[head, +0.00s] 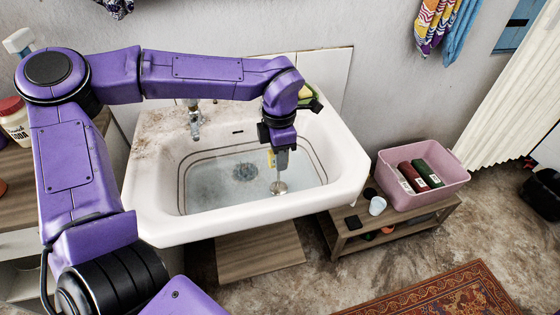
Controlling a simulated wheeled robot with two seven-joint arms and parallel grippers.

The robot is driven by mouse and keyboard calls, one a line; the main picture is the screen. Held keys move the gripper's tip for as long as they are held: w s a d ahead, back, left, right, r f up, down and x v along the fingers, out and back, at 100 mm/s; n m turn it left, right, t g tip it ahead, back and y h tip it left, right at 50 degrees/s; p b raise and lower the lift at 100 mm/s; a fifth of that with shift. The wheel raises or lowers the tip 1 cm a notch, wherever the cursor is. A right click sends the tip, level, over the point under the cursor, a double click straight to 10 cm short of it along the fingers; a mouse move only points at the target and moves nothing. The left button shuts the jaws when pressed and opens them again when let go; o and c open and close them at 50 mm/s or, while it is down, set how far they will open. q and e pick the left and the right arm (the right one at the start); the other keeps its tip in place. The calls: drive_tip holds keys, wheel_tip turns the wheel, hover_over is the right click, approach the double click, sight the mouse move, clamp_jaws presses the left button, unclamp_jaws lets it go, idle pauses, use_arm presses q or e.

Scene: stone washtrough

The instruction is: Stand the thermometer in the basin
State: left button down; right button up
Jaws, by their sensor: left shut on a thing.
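The white basin (340,183) is set against the wall and holds clear water, with a dark drain showing at its bottom. My left arm reaches in over it from the left, and its gripper (281,158) points down inside the basin, right of the drain. It is shut on the thermometer (279,187); a thin stem with a round, pale disc shows below the fingers, and a small yellow part shows beside them. The fingers hide most of it. I cannot tell whether the disc touches the basin's bottom. My right gripper is not in view.
A tap (196,122) stands at the basin's back left. A sponge (305,92) sits at the back right corner, partly behind my arm. A pink tub (452,178) and a white cup (377,205) stand on a low wooden bench (400,228) at the right.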

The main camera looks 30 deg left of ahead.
use_arm(q)
drive_tip(key=shift+w+f, duration=0.15)
drive_tip(key=shift+f, duration=0.7)
drive_tip(key=shift+s+r, duration=0.15)
drive_tip(key=shift+s, duration=0.15)
drive_tip(key=shift+w, duration=0.1)
drive_tip(key=c, duration=0.9)
unclamp_jaws()
drive_tip(key=shift+f, duration=0.2)
drive_tip(key=shift+r, duration=0.1)
wheel_tip(320, 180, up, 12)
drive_tip(key=shift+r+p, duration=0.15)
drive_tip(key=shift+p, duration=0.6)
